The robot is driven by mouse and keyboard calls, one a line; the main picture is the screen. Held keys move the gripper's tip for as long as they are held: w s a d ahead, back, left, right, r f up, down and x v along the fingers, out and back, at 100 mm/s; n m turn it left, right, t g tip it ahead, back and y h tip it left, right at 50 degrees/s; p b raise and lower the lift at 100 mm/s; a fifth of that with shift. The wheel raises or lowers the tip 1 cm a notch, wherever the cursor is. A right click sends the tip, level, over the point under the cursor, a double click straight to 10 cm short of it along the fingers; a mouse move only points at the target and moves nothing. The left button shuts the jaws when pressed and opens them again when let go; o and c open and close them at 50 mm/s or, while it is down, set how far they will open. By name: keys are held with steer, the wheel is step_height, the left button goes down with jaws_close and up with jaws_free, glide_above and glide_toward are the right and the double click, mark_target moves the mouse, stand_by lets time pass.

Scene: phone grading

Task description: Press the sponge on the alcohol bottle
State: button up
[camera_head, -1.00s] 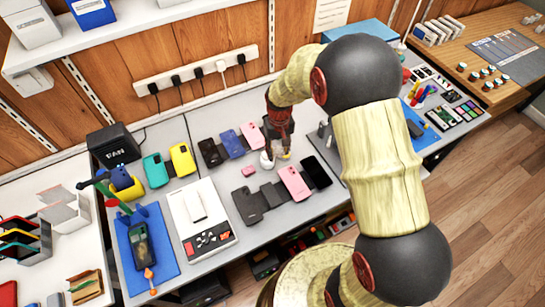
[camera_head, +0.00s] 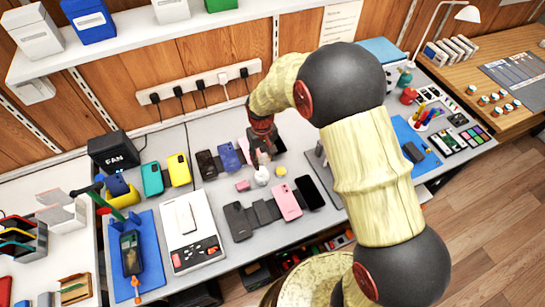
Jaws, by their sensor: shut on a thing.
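My gripper (camera_head: 262,148) is shut on a small pale peach piece (camera_head: 263,157), which looks like the sponge but is too small to be sure. The piece shows just above the small white bottle (camera_head: 262,176), which looks like the alcohol bottle and stands upright on the grey bench. I cannot tell whether the piece touches the bottle's top. A small round yellow thing (camera_head: 280,171) lies right of the bottle, and a small pink block (camera_head: 243,186) lies to its left.
Several phones lie around the bottle, among them a pink phone (camera_head: 287,201) and a black phone (camera_head: 309,193) in front. A white scale-like device (camera_head: 188,220) and a blue mat (camera_head: 151,270) lie left. A power strip (camera_head: 200,82) is on the wall behind.

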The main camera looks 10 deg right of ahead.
mark_target(263, 173)
steer(key=shift+a+f, duration=0.1)
steer(key=shift+a, duration=0.15)
steer(key=shift+f+b, duration=2.05)
steer(key=shift+f, duration=0.8)
steer(key=shift+f+b, duration=0.4)
steer(key=shift+f, duration=0.4)
steer(key=shift+r, duration=0.1)
steer(key=shift+r+p, duration=2.4)
steer(key=shift+r, duration=1.05)
